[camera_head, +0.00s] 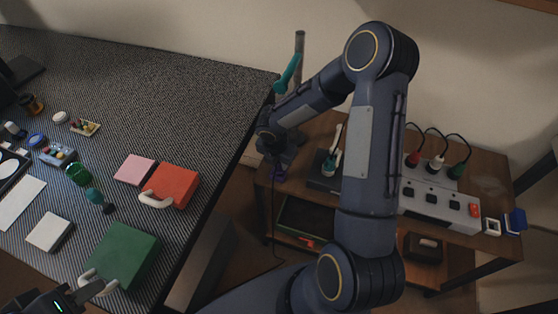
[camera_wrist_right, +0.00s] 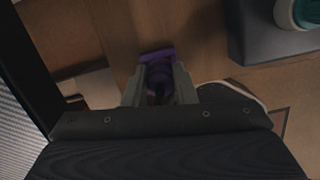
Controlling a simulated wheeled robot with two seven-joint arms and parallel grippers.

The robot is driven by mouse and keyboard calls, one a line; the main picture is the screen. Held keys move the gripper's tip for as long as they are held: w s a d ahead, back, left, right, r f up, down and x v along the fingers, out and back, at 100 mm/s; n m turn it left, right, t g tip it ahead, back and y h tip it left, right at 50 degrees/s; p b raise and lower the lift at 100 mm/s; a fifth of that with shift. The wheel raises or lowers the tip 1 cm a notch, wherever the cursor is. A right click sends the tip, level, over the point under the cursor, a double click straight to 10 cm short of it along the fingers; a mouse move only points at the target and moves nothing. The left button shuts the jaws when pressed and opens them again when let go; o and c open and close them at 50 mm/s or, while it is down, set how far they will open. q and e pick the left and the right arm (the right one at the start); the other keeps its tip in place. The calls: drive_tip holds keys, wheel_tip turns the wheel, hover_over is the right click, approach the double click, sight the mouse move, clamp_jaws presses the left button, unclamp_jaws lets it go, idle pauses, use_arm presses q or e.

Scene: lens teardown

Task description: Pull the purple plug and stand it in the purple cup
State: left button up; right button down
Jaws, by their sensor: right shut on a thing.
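My right gripper (camera_head: 276,164) is at the left end of the wooden bench, pointing down. In the right wrist view its two fingers (camera_wrist_right: 159,88) are shut on the purple plug (camera_wrist_right: 158,76), which is mostly hidden between them. A purple squarish piece (camera_wrist_right: 155,56) shows just beyond the fingertips, probably the purple cup. Purple also shows under the gripper in the head view (camera_head: 279,175). I cannot tell whether plug and cup touch. A dark cord hangs below. My left gripper (camera_head: 68,299) is at the bottom left by the green case; its fingers are unclear.
A grey power strip (camera_head: 432,205) stands on the bench (camera_head: 490,185) at the right, with red, white and green plugs behind. A dark block with a teal and white item (camera_head: 328,168) is right of the gripper. The striped table (camera_head: 180,90) holds red and green cases.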

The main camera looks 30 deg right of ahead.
drive_tip(key=shift+f+b, duration=0.4)
drive_tip(key=shift+f, duration=0.1)
idle(0.4)
drive_tip(key=c, duration=1.1)
unclamp_jaws()
drive_tip(key=r, duration=0.5)
drive_tip(key=a+r+p, duration=0.1)
drive_tip(key=r, duration=0.1)
drive_tip(key=shift+s+a+r, duration=0.1)
drive_tip(key=shift+s+r, duration=0.25)
drive_tip(key=shift+r, duration=0.15)
drive_tip(key=s+a+r+m+t+y+p, duration=0.1)
drive_tip(key=s+a+r+m+t+y, duration=0.1)
drive_tip(key=s+r+m, duration=0.8)
drive_tip(key=s+a+r+m+t+y+p, duration=0.2)
drive_tip(key=s+r+m, duration=0.8)
drive_tip(key=m, duration=0.5)
drive_tip(key=shift+s+a+r+m+t+y, duration=0.35)
drive_tip(key=shift+s+a+y, duration=0.45)
drive_tip(key=shift+a, duration=0.4)
